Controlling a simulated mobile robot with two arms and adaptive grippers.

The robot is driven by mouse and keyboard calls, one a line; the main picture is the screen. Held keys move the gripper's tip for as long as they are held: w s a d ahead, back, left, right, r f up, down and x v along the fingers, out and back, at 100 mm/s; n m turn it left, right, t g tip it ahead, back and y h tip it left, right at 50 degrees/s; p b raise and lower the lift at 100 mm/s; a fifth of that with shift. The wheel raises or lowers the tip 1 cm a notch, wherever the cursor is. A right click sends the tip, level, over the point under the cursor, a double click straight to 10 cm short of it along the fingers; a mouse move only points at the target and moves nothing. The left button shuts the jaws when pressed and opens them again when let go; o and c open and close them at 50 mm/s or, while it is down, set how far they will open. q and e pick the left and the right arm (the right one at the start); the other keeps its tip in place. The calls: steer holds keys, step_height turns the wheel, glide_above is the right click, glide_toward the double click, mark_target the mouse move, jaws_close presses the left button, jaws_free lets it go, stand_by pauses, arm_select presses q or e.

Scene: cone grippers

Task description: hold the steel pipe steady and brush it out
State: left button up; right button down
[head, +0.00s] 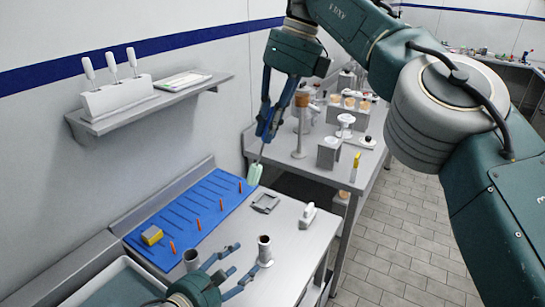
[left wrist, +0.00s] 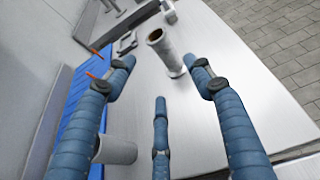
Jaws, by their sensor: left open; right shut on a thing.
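A steel pipe (head: 265,254) with a dark brown opening stands upright near the bench's front edge. In the left wrist view, the pipe (left wrist: 168,55) stands ahead of the fingers, roughly between the two upper fingertips and apart from them. My left gripper (head: 246,260) is open and empty, just left of the pipe. My right gripper (head: 266,130) is shut on a brush (head: 255,174), held by its thin stem with the pale green bristles hanging down above the bench's back corner. The brush does not show in the left wrist view.
A second short cylinder (head: 192,259) stands left of the pipe. A blue mat (head: 185,215) with orange pegs and a yellow block (head: 152,235) lies behind. A square grey frame (head: 265,203) and a white handled block (head: 308,215) are further back. A tray (head: 110,285) is at left.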

mark_target(259, 249)
arm_select(q)
steer(key=shift+w, duration=0.15)
steer(key=x, duration=1.2)
steer(key=shift+c, duration=0.3)
jaws_close()
steer(key=shift+f+n+y, duration=0.1)
steer(key=shift+n+y, duration=0.3)
steer(key=shift+n+t+y, duration=0.4)
steer(key=shift+y, duration=0.1)
